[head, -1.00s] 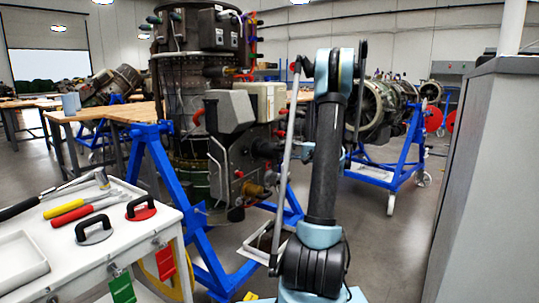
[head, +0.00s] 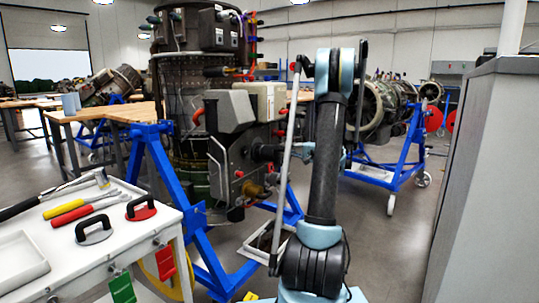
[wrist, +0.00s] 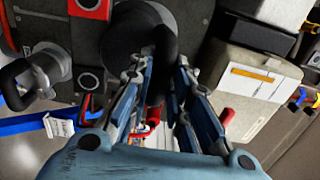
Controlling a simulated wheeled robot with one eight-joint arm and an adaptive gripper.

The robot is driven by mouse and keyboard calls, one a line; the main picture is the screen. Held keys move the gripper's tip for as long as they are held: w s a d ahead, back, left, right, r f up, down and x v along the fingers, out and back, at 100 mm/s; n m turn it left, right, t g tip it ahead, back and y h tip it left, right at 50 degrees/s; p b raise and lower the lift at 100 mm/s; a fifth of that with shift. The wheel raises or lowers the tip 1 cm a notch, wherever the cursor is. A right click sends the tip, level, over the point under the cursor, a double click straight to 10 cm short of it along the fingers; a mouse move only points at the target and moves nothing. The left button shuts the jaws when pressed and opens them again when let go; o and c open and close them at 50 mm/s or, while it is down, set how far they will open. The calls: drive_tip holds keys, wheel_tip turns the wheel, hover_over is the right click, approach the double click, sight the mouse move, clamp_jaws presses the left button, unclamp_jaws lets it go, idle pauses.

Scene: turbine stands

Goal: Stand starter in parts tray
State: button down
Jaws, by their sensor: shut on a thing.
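In the wrist view my gripper (wrist: 160,85) is shut on a black curved part (wrist: 163,62), seemingly the handle of a dark round unit (wrist: 130,38), which I take to be the starter. The round unit lies just beyond the fingers, in front of a dark engine gearbox face; I cannot tell whether it is attached or free.
The white cart (head: 135,238) also holds a hammer, tools with red and yellow handles (head: 75,211), and black and red handled discs (head: 141,208). A large engine (head: 190,100) on a blue stand (head: 165,190) stands ahead. A grey cabinet (head: 480,180) borders the right.

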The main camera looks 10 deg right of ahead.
drive_tip(key=shift+s+d, duration=0.15)
drive_tip(key=shift+d, duration=0.05)
drive_tip(key=shift+s+d, duration=0.2)
idle(0.3)
drive_tip(key=shift+r, duration=0.1)
drive_tip(key=s+d+r, duration=0.4)
drive_tip(key=s+d, duration=0.1)
drive_tip(key=d, duration=0.1)
drive_tip(key=shift+s+d+r, duration=0.25)
drive_tip(key=shift+d+r, duration=0.05)
drive_tip(key=shift+r, duration=0.1)
idle(1.1)
idle(0.3)
